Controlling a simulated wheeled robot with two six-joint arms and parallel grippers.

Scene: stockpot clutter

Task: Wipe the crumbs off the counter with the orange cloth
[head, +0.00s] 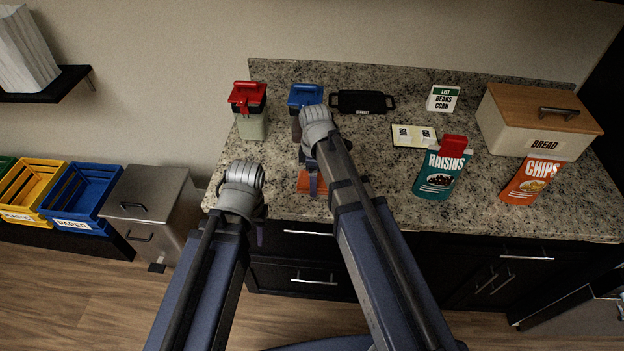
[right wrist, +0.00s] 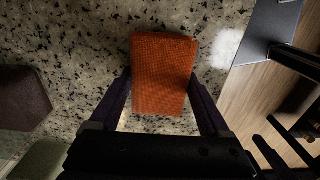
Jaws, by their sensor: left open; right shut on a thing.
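The orange cloth (right wrist: 164,75) lies as a folded pad on the speckled counter. My right gripper (right wrist: 165,105) is shut on it, one finger at each long side. In the head view the cloth (head: 305,182) shows partly below my right gripper (head: 313,187). A white grainy patch, seemingly the crumbs (right wrist: 225,48), lies on the counter beside the cloth in the right wrist view, apart from it and near the front edge. In the head view my right arm hides that spot. My left gripper (head: 261,236) is open and empty, near the counter's front left edge.
Red-lidded (head: 250,112) and blue-lidded jars (head: 304,96) stand behind the cloth. Raisins (head: 437,178), chips (head: 530,182) and a bread box (head: 505,124) stand at right. A metal bin (head: 150,205) stands left.

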